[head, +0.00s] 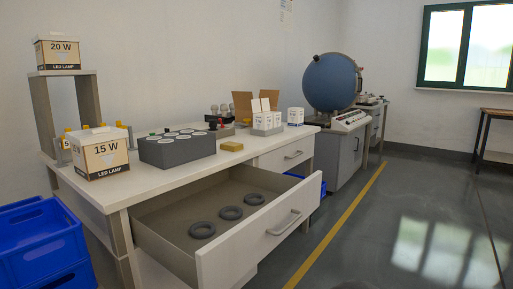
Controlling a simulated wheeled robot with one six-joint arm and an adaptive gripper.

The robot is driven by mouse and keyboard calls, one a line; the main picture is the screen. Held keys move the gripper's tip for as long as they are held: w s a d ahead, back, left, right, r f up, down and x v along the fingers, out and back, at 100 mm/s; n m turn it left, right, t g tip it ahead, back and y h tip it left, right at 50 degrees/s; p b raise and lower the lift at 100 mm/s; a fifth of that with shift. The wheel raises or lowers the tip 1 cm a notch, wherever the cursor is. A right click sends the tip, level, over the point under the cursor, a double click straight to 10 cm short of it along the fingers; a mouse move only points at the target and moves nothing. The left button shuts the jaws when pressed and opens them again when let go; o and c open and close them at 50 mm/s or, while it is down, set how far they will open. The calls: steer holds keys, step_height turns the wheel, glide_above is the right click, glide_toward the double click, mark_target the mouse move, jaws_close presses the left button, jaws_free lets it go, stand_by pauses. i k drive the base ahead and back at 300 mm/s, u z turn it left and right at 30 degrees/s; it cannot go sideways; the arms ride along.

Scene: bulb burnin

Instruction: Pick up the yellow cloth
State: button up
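The yellow cloth (232,146) is a small, flat, folded-looking block on the white workbench (160,178). It lies just right of a dark grey rack (178,151) and behind the open drawer. Its visible top and sides are uncovered. My gripper is not in view.
An open drawer (259,236) holding 3 dark rings (230,213) juts out from the bench front. Lamp boxes (101,152) and a cardboard box (256,104) stand on the bench. Blue crates (42,238) stand at left.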

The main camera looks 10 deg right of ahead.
mark_target(230, 146)
steer(key=z, duration=1.9)
steer(key=i, duration=1.3)
steer(key=u, duration=0.75)
